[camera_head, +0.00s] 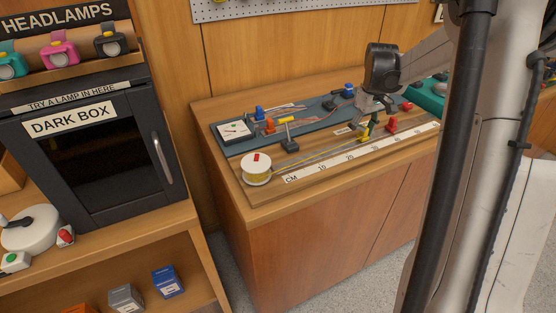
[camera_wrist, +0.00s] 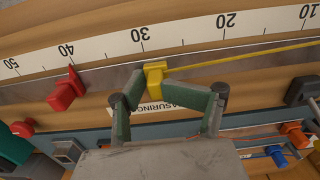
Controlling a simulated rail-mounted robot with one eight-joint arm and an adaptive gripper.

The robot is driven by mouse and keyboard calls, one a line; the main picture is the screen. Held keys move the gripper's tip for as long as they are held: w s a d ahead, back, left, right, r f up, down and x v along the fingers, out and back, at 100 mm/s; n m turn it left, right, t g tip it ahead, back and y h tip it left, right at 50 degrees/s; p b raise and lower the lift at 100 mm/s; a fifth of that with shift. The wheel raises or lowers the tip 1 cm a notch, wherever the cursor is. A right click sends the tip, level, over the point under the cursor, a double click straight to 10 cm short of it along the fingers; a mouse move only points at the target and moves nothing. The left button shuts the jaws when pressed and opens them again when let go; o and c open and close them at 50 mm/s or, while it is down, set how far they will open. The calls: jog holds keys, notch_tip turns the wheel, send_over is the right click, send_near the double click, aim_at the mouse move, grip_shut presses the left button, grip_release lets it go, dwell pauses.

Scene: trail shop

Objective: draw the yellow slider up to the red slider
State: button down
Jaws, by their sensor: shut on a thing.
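The yellow slider (camera_wrist: 155,76) sits on the metal rail of the measuring board, close to the 30 mark. A yellow line runs from it to the right in the wrist view. My gripper (camera_wrist: 154,88) has its green fingertips closed on the slider's two sides; in the head view my gripper (camera_head: 369,121) is over the board, and the yellow slider (camera_head: 365,136) is partly hidden by it. The red slider (camera_wrist: 66,90) is apart from the yellow one, to its left in the wrist view, near the 40 mark. The red slider also shows in the head view (camera_head: 391,126).
A white drum (camera_head: 256,170) with yellow line stands at the near end of the numbered scale (camera_wrist: 180,33). Behind is a blue board (camera_head: 240,146) with coloured clips and wires. The rail between the sliders looks clear. Another red part (camera_wrist: 22,129) lies beyond the red slider.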

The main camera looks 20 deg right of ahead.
jog(key=shift+d, duration=0.1)
dwell(0.3)
jog(key=shift+w+d, duration=0.2)
jog(key=shift+d, duration=1.05)
jog(key=shift+w+d, duration=0.2)
jog(key=shift+d, duration=1)
